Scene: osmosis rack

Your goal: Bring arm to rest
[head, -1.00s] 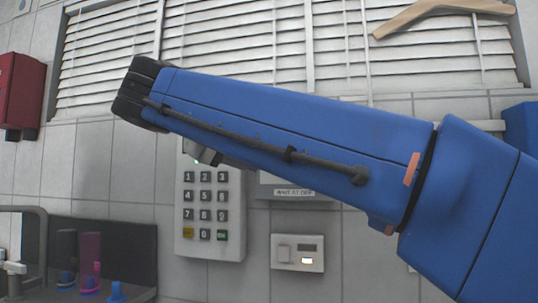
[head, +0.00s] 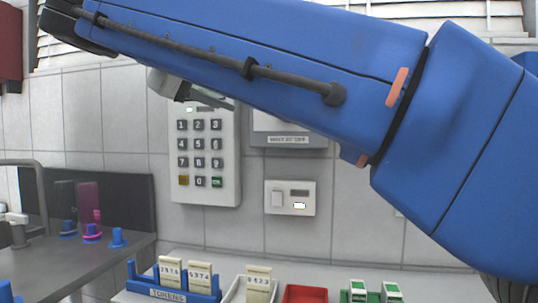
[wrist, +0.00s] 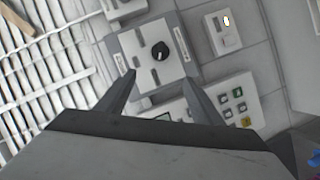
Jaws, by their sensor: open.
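My arm is blue and stretches across the top of the head view, raised in front of the wall. My gripper (wrist: 160,84) shows in the wrist view with its two grey fingers spread apart and nothing between them. Its fingers point toward a wall box with a black knob (wrist: 160,51). I cannot tell how far off the box is.
A keypad (head: 203,160) and a small switch panel (head: 290,198) are on the tiled wall. Below stand a blue token tray (head: 175,296), a red tray (head: 305,294) and green-based cards (head: 358,291). A dark counter (head: 90,258) with a tap and coloured knobs is at left.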

